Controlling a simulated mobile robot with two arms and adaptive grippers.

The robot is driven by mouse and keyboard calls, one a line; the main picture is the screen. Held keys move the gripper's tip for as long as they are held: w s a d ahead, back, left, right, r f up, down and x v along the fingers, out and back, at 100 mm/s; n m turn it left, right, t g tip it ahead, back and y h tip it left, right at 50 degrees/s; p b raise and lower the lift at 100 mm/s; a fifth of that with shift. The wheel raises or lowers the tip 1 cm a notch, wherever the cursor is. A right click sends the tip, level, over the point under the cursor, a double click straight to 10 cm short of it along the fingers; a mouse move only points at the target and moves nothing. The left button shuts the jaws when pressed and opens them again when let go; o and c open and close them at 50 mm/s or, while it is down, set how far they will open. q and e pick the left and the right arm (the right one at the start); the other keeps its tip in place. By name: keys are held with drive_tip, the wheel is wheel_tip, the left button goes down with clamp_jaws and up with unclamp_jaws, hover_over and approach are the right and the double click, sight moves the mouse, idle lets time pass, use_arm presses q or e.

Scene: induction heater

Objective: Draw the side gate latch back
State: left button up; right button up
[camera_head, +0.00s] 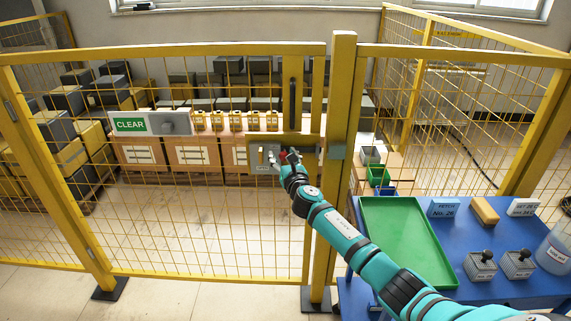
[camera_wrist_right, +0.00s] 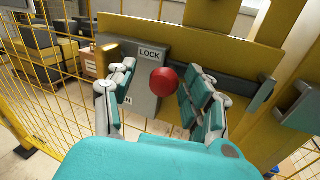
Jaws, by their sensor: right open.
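The yellow side gate (camera_head: 160,52) is a mesh panel that stands shut against the yellow post (camera_head: 342,110). Its latch has a grey plate (camera_wrist_right: 150,57) marked LOCK, a red ball knob (camera_wrist_right: 163,81) and a dark bar (camera_wrist_right: 235,85) running right toward the post. The knob also shows small in the head view (camera_head: 283,157). My right gripper (camera_wrist_right: 157,88) is open, with its fingers to the left and right of the knob; I cannot tell whether they touch it. Part of the plate's lettering is hidden by a finger. My left gripper is not in view.
A green and white CLEAR sign (camera_head: 150,123) hangs on the gate, and a dark vertical handle (camera_head: 292,98) is above the latch. A blue table (camera_head: 440,235) with a green tray (camera_head: 368,215) is at the right. Boxes (camera_head: 190,157) stand behind the mesh.

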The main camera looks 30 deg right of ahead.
drive_tip(key=v, duration=1.1)
drive_tip(key=shift+s+a, duration=0.2)
drive_tip(key=shift+s, duration=0.15)
